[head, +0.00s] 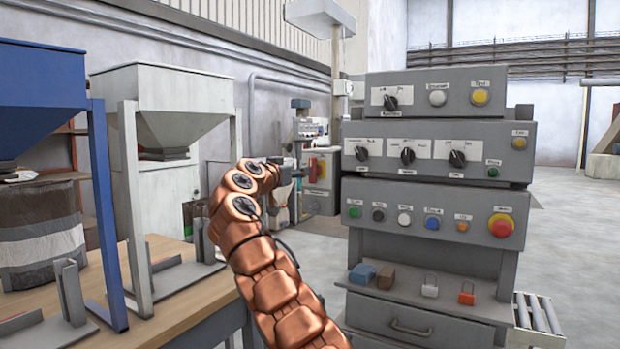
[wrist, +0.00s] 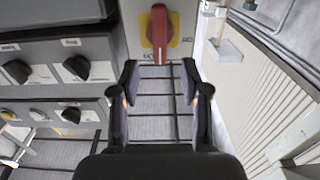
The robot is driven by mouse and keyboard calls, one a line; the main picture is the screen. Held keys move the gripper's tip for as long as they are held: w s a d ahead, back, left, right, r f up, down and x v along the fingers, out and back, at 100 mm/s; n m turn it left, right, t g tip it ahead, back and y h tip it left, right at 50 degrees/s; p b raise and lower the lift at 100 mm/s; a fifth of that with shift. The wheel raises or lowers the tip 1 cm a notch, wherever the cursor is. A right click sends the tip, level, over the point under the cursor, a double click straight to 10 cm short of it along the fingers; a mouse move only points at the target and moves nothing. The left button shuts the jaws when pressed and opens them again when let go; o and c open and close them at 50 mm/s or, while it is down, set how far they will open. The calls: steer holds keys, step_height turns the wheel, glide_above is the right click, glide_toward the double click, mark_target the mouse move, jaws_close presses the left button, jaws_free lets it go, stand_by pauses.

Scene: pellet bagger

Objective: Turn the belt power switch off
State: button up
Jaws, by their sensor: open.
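A red rotary switch (wrist: 159,30) on a yellow plate is on a grey box, at the top middle of the wrist view. Its handle lies vertical in that picture. The head view shows a red and yellow switch (head: 316,168) on a grey box behind my arm. The labels beside it are too small to read, so I cannot confirm its name. My gripper (wrist: 160,92) is open and empty, with the switch beyond the gap between its fingers, apart from them. In the head view, my arm partly hides my gripper (head: 287,180).
A grey console (head: 437,155) with several black knobs and coloured buttons stands at the right; its knobs (wrist: 74,70) also show left in the wrist view. A wooden bench (head: 170,300) with hoppers (head: 165,95) is at the left. Open floor (head: 580,225) lies right of the console.

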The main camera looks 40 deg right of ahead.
mark_target(313, 170)
steer(key=p+x, duration=0.3)
steer(key=x, duration=0.4)
steer(key=shift+d+p, duration=0.35)
steer(key=shift+d, duration=0.05)
steer(key=shift+w, duration=0.1)
jaws_close()
